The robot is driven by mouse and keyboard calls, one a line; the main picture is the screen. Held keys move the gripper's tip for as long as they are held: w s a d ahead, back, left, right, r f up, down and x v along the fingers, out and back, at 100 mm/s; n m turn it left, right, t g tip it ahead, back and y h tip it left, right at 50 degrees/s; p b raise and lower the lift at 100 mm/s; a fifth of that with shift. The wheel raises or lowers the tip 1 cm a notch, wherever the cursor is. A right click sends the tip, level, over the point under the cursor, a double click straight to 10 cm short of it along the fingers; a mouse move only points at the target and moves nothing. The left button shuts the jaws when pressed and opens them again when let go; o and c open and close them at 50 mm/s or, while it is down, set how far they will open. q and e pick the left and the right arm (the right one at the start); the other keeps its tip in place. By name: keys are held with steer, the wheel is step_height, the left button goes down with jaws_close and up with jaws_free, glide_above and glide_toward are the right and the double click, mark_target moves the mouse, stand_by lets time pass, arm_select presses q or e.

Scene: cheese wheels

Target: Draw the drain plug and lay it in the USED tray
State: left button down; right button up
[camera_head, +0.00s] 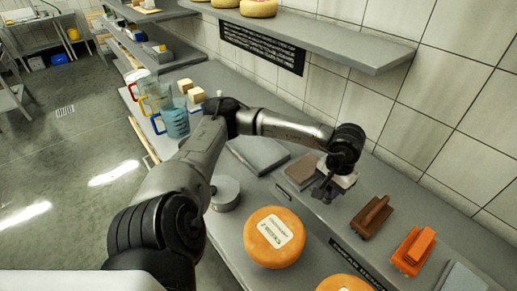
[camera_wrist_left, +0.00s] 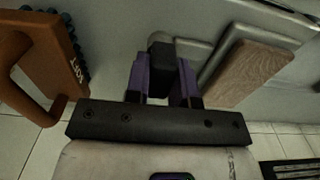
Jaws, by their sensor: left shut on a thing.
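My left gripper (camera_head: 325,190) is above the grey counter, just right of a brown slab (camera_head: 301,170). In the left wrist view my left gripper (camera_wrist_left: 161,85) has purple fingers shut on a small black block, which I take to be the drain plug (camera_wrist_left: 161,58). The fingers hide part of it, and the plug cannot be made out in the head view. The brown slab (camera_wrist_left: 250,75) lies on a grey tray-like base (camera_wrist_left: 212,65). No readable USED label shows, so I cannot tell which tray is the USED one. My right gripper is out of view.
A brown brush (camera_head: 371,217) and an orange brush (camera_head: 414,250) lie to the right. An orange cheese wheel (camera_head: 273,238) and a grey round can (camera_head: 225,193) stand in front. A grey flat slab (camera_head: 258,154) lies left of the gripper. A shelf (camera_head: 320,35) overhangs behind.

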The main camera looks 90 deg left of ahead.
arm_select(q)
steer(key=shift+r, duration=0.15)
steer(key=shift+r, duration=0.15)
steer(key=shift+r+p, duration=1.05)
steer(key=shift+r, duration=0.25)
steer(key=shift+r+p, duration=0.45)
steer(key=shift+r, duration=0.25)
steer(key=shift+r, duration=0.15)
steer(key=shift+r+p, duration=0.7)
steer(key=shift+r, duration=0.7)
